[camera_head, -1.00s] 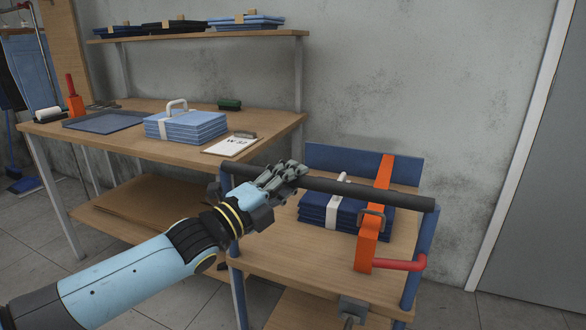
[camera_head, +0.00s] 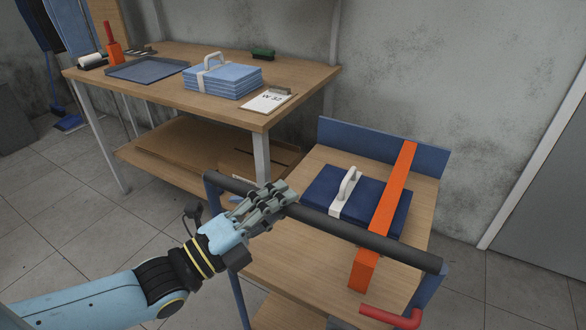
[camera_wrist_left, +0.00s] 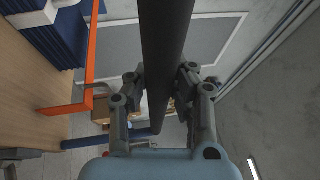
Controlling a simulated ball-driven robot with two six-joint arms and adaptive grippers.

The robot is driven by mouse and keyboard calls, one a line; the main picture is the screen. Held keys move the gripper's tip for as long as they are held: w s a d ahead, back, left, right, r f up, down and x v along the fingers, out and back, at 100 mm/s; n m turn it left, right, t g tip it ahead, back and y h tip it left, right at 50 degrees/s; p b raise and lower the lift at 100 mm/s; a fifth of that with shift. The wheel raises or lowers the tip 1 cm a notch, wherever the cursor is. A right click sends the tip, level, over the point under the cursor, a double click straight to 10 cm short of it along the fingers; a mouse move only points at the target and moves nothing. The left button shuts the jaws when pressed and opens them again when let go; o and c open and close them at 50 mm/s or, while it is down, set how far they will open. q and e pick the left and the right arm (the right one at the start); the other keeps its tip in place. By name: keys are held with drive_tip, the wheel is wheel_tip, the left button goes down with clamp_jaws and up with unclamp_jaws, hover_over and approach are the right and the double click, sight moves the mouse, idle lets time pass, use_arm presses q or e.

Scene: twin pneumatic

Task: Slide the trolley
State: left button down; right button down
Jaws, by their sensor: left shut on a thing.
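The trolley has a wooden deck (camera_head: 290,262), blue posts and a black push bar (camera_head: 365,234) across its near side. My left gripper (camera_head: 272,200) is shut on the push bar, left of its middle in the head view. In the left wrist view, the bar (camera_wrist_left: 164,60) runs between the fingers of my left gripper (camera_wrist_left: 160,88). A dark blue folded stack (camera_head: 385,208) with a white handle lies on the deck. A red lever (camera_head: 392,318) shows at the near right. My right gripper is not in view.
A wooden workbench (camera_head: 290,98) stands behind and left of the trolley, holding light blue stacked cloths (camera_head: 222,82), a grey tray (camera_head: 147,68) and a clipboard (camera_head: 267,100). A grey wall is behind and a door (camera_head: 555,190) at right. Tiled floor shows at left.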

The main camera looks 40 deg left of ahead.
use_arm(q)
drive_tip(key=shift+s+d+f+p, duration=0.1)
drive_tip(key=shift+s+d+p, duration=0.05)
drive_tip(key=shift+s, duration=0.5)
drive_tip(key=shift+s+d+f+p, duration=0.1)
drive_tip(key=shift+s+p, duration=0.05)
drive_tip(key=shift+s, duration=0.45)
drive_tip(key=shift+s+d+f+p, duration=0.1)
drive_tip(key=shift+s+d+p, duration=0.05)
drive_tip(key=shift+s, duration=0.5)
drive_tip(key=c, duration=1.1)
unclamp_jaws()
drive_tip(key=shift+w, duration=0.1)
drive_tip(key=v, duration=1.2)
drive_tip(key=shift+r, duration=0.25)
